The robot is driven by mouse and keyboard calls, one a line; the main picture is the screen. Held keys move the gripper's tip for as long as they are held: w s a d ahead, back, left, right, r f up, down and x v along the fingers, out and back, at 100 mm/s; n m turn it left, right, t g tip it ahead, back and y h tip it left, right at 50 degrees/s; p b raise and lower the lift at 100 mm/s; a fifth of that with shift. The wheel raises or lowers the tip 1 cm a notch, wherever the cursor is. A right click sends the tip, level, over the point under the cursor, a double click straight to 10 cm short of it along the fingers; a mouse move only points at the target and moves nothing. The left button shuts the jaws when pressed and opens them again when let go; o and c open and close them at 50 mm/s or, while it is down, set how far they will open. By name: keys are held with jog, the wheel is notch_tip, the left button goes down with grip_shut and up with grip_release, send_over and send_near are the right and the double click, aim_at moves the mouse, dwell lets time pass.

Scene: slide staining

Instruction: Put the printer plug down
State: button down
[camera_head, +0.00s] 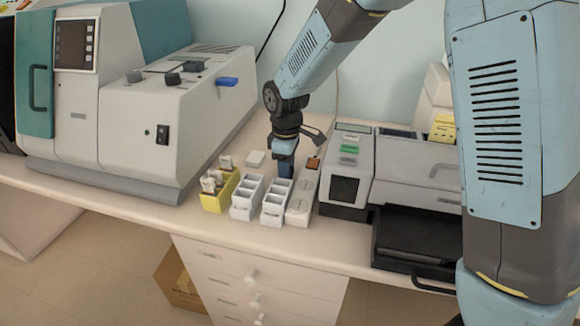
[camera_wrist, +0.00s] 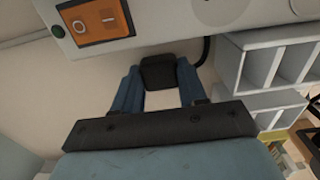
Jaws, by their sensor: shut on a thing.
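My gripper (camera_wrist: 159,78) is shut on the black printer plug (camera_wrist: 160,72), with one blue finger on each side of it. In the head view my gripper (camera_head: 285,168) points down behind the white racks, and the plug is hidden there. The plug is close to the long side of the power strip (camera_wrist: 160,22), which has an orange switch (camera_wrist: 97,22). A dark cord shows to the right of the plug. I cannot tell whether the plug touches the bench. The power strip also shows in the head view (camera_head: 299,210), just right of my gripper.
Two white slide racks (camera_head: 272,212) (camera_head: 241,211) and a yellow rack (camera_head: 214,204) with contents stand left of the strip. A white square item (camera_head: 255,158) lies behind them. A printer-like machine (camera_head: 345,188) stands right, a large stainer (camera_head: 180,120) left. Bare bench shows along the front edge.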

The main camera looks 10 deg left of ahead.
jog(key=shift+f, duration=0.2)
jog(key=c, duration=0.6)
grip_release()
jog(key=shift+r, duration=0.1)
notch_tip(320, 180, up, 13)
